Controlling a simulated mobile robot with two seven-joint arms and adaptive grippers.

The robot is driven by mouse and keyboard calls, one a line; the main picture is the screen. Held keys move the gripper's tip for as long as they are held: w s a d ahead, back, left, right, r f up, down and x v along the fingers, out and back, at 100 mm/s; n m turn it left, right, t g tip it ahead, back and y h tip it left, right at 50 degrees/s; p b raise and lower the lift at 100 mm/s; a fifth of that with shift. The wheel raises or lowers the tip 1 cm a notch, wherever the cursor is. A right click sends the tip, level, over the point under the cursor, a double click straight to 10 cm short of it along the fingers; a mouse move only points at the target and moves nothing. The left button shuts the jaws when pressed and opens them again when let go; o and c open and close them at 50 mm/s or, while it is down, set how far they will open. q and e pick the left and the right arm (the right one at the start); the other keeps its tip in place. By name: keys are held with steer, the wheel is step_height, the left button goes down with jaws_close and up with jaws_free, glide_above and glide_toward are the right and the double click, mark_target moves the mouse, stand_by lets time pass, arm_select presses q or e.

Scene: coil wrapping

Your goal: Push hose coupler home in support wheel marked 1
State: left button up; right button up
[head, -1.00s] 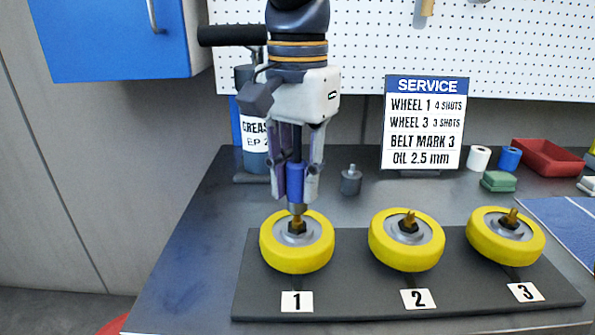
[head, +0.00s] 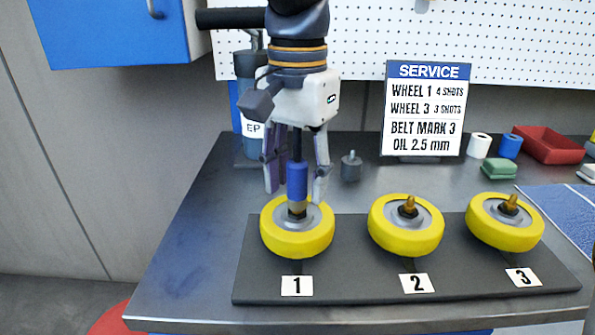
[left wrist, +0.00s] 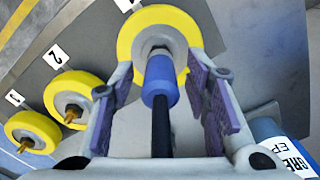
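The yellow wheel marked 1 (head: 297,243) lies on the dark board at the left; it also shows in the left wrist view (left wrist: 190,28). The hose coupler (head: 297,182), a blue sleeve with a metal lower end, stands upright at its hub; it also shows in the left wrist view (left wrist: 160,80). Its lower end covers the brass fitting, so how deep it sits cannot be told. The black hose (left wrist: 162,130) runs up from it. My left gripper (head: 297,190) is open, its fingers either side of the coupler with gaps. My right gripper is not in view.
Wheels 2 (head: 406,228) and 3 (head: 505,225), with bare brass fittings, stand to the right on the board (head: 345,285). A grease container (head: 252,130) is behind left, a small grey part (head: 351,168) behind the wheels, and a service sign (head: 424,110) farther back.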

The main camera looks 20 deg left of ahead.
mark_target(297, 160)
arm_select(q)
steer(key=shift+r, duration=0.1)
step_height(297, 160, up, 12)
steer(key=shift+f, duration=0.1)
stand_by(0.4)
